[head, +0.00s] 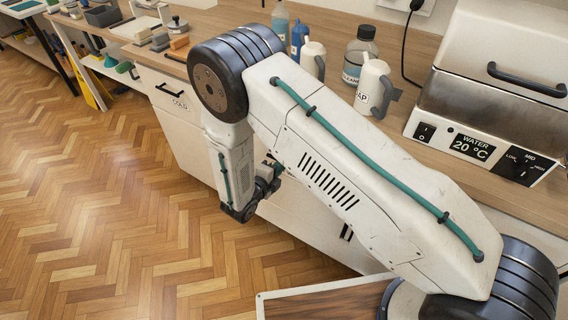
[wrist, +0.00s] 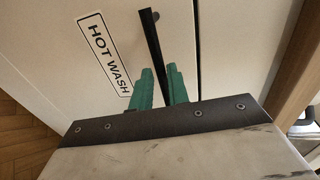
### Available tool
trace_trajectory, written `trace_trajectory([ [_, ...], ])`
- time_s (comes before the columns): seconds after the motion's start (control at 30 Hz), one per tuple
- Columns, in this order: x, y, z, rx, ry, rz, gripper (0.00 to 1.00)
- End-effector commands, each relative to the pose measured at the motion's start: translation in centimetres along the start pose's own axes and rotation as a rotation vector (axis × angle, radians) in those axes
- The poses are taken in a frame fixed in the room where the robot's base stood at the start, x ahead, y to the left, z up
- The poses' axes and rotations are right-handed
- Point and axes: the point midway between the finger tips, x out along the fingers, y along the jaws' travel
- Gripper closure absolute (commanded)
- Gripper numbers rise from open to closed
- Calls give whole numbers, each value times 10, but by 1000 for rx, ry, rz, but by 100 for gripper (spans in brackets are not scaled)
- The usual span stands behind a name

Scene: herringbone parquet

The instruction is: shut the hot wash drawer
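The hot wash drawer's white front shows in the wrist view (wrist: 110,75), with a framed HOT WASH label and a slim black bar handle (wrist: 153,40). My gripper (wrist: 160,72) has its two green fingers apart, one on each side of the handle's near end. I see no clear grip on the bar. In the head view, my gripper (head: 242,209) hangs low in front of the white cabinet, and my arm hides most of the hot wash drawer. How far that drawer stands out cannot be told.
The COLD drawer (head: 173,97) with its black handle is on the left of the cabinet. Bottles, white jugs (head: 374,88) and a water bath (head: 475,120) reading 20 °C stand on the wooden counter (head: 420,50). The parquet floor (head: 110,190) at left is clear.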

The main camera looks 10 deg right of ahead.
Motion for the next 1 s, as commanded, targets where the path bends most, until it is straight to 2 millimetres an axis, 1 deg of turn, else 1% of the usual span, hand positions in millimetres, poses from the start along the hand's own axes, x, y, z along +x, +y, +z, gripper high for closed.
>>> trace_trajectory([
  [0.03, -11, 0, 1, 0, -4, 0, 83],
  [0.1, -23, 0, 1, 0, -4, 0, 83],
  [0.2, -37, 0, 0, 0, -2, 0, 83],
  [0.33, -48, 0, 0, 0, 0, 0, 83],
  [0.47, -51, 0, 0, 0, 1, 0, 83],
  [0.87, -51, 0, 0, 0, 1, 0, 83],
  [1.0, -51, 0, 0, 46, 1, 1, 83],
])
